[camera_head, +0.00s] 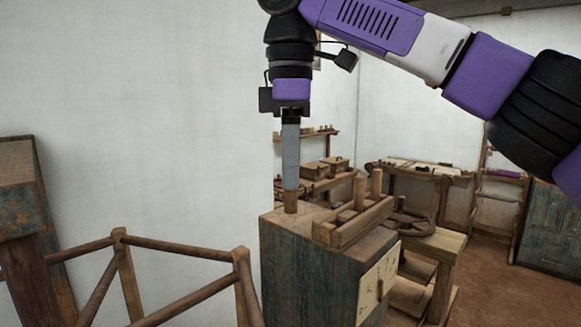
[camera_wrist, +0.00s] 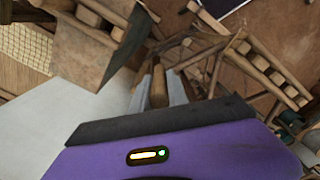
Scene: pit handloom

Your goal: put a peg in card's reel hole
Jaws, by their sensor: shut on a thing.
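My gripper (camera_head: 290,186) points down over the left part of the top of a dark, worn cabinet (camera_head: 310,285). It is shut on a wooden peg (camera_head: 290,203), whose lower end is at or just above the cabinet top; I cannot tell whether it touches. In the wrist view the peg (camera_wrist: 158,90) shows between the fingers. A pale card (camera_head: 378,284) with small dark marks is on the cabinet's right-hand face. Its reel hole is too small to make out.
A wooden rack (camera_head: 353,224) with upright pegs (camera_head: 359,192) stands on the cabinet top, right of my gripper. A wooden bench (camera_head: 440,247) stands behind. A wooden railing (camera_head: 180,247) is at the left. Brown floor (camera_head: 490,275) is open at the right.

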